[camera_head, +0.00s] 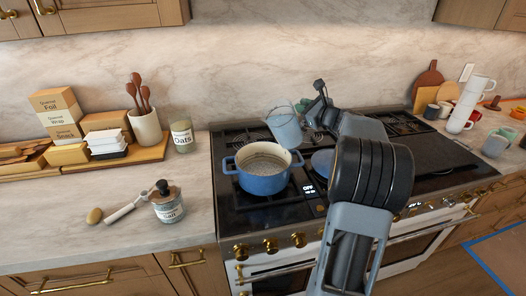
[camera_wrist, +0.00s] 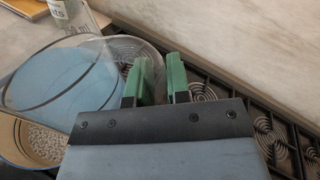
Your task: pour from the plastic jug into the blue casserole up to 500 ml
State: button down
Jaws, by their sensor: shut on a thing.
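The blue casserole (camera_head: 262,184) stands uncovered on the left part of the stove, with a pale inside. Its pale rim and a speckled surface inside show in the wrist view (camera_wrist: 38,142). The clear plastic jug (camera_head: 284,130), bluish inside, is held above and behind the casserole, leaning slightly; it also shows in the wrist view (camera_wrist: 62,82). My gripper (camera_head: 309,117) is at the jug's right side, shut on it. Its green fingertips show in the wrist view (camera_wrist: 158,80); the exact grip point is hidden. I see no stream between jug and casserole.
A blue round thing (camera_head: 322,161) sits right of the casserole, partly behind my arm. A salt jar (camera_head: 168,206) stands on the left counter. A utensil crock (camera_head: 146,128) and oats jar (camera_head: 182,136) stand behind. Stacked white cups (camera_head: 466,108) stand at right.

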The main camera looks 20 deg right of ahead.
jog(key=shift+r, duration=0.2)
jog(key=shift+a+r+n+b, duration=0.15)
jog(key=shift+r+n+b, duration=0.25)
jog(key=shift+n+b, duration=0.25)
dwell(0.3)
jog(key=shift+a+r+n+h+b, duration=0.25)
jog(key=shift+r+n+h+b, duration=0.15)
jog(key=shift+n+b, duration=0.3)
jog(key=shift+a+n+b, duration=0.15)
jog(key=shift+n+b, duration=0.1)
jog(key=shift+b, duration=0.1)
jog(key=shift+a+g, duration=0.1)
jog(key=shift+g, duration=0.2)
jog(key=shift+a+r+n+b, duration=0.15)
jog(key=shift+r+n+b, duration=0.05)
jog(key=shift+n+b, duration=0.25)
jog(key=shift+a+f+n, duration=0.1)
jog(key=shift+a+n, duration=0.05)
jog(key=shift+n, duration=0.1)
